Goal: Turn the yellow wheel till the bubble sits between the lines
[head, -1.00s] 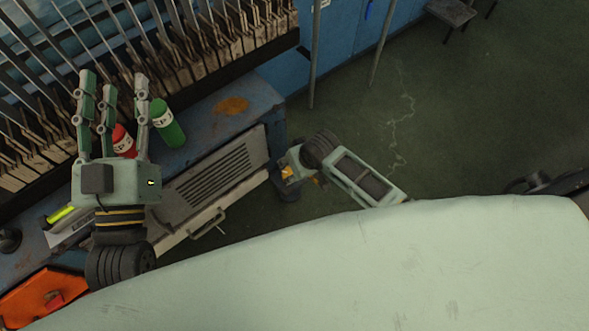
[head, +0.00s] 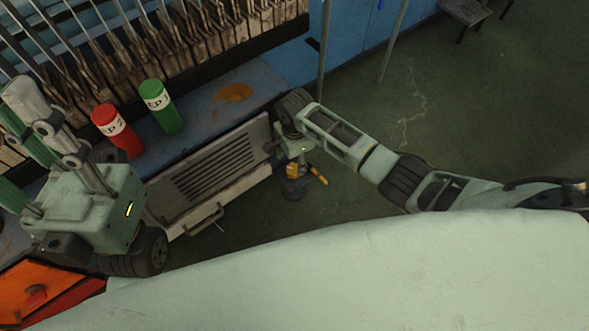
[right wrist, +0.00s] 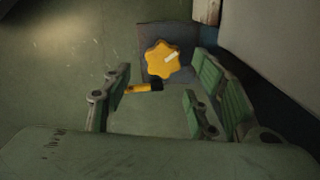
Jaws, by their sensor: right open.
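The yellow wheel (right wrist: 162,61), lobed like a star with a pale mark, sits on a dark block in the right wrist view. In the head view a yellow part (head: 293,167) shows just below my right gripper (head: 295,150). In the right wrist view my right gripper (right wrist: 158,86) is open, its fingers on either side of the space in front of the wheel and apart from it. A short yellow bar (right wrist: 140,88) with a black end lies between wheel and gripper. My left gripper (head: 38,115) is raised at the left, fingers spread and empty. I see no bubble or lines.
A grey louvred panel (head: 215,172) with a handle stands left of my right gripper. A red bottle (head: 118,132) and a green bottle (head: 161,106) stand on the blue bench (head: 205,108). An orange case (head: 30,290) is at lower left. Open floor (head: 450,120) lies right.

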